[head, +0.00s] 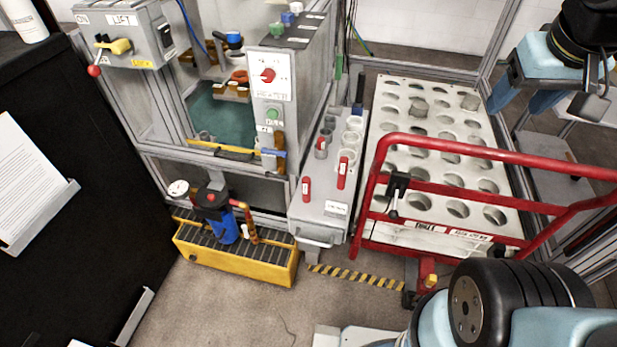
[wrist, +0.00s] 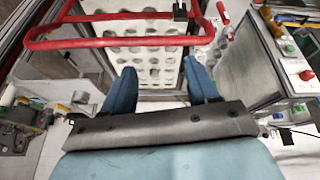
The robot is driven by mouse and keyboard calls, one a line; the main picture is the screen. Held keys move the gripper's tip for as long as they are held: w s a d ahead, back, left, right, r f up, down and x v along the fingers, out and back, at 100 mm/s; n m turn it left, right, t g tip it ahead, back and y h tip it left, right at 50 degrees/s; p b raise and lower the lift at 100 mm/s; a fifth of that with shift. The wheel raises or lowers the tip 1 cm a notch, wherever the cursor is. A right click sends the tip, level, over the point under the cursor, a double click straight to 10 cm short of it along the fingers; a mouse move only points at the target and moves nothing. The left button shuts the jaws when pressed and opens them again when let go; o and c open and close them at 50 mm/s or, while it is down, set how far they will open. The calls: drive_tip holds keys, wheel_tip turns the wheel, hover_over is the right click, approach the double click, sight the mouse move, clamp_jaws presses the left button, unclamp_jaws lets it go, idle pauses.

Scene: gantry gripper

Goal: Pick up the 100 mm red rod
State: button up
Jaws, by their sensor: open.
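Short red rods with pale labels stand on a sloping grey rack in the head view: one at the front left (head: 306,188), one to its right (head: 342,172) and one farther back (head: 320,147). I cannot read their lengths, so I cannot tell which is 100 mm. The grey rack (head: 335,208) also holds several grey tubes. My gripper (head: 520,103) hangs at the upper right, well apart from the rods. In the wrist view its two blue fingers (wrist: 160,70) are spread with nothing between them. Small red items show on the rack at the upper right there (wrist: 223,14).
A white board with round holes (head: 398,125) lies right of the rack. A red tubular rail (head: 470,152) stands across its front. A control box (head: 268,95) adjoins the rack's left side. A yellow crate (head: 270,268) sits on the floor. Floor in front is mostly clear.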

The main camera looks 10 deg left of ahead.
drive_tip(key=w+a+f+n+g+h, duration=0.2)
drive_tip(key=w+f+n, duration=0.2)
drive_tip(key=w+f, duration=0.1)
drive_tip(key=n+t+h, duration=0.5)
drive_tip(key=n+t, duration=0.1)
drive_tip(key=n, duration=1.4)
hover_over(309, 185)
drive_tip(key=s+d, duration=0.3)
drive_tip(key=d, duration=0.4)
wheel_tip(309, 185, down, 23)
drive_tip(key=s+a+f+n+t+y, duration=0.2)
drive_tip(key=s+a+f+n, duration=0.15)
drive_tip(key=a+f, duration=0.2)
drive_tip(key=s+a+f+n+t+y, duration=0.2)
drive_tip(key=a+f+n, duration=0.25)
drive_tip(key=f, duration=0.25)
drive_tip(key=x, duration=0.8)
drive_tip(key=f+x, duration=0.1)
drive_tip(key=x, duration=0.4)
drive_tip(key=shift+s+a, duration=0.15)
drive_tip(key=shift+a, duration=0.15)
clamp_jaws()
drive_tip(key=shift+r, duration=0.1)
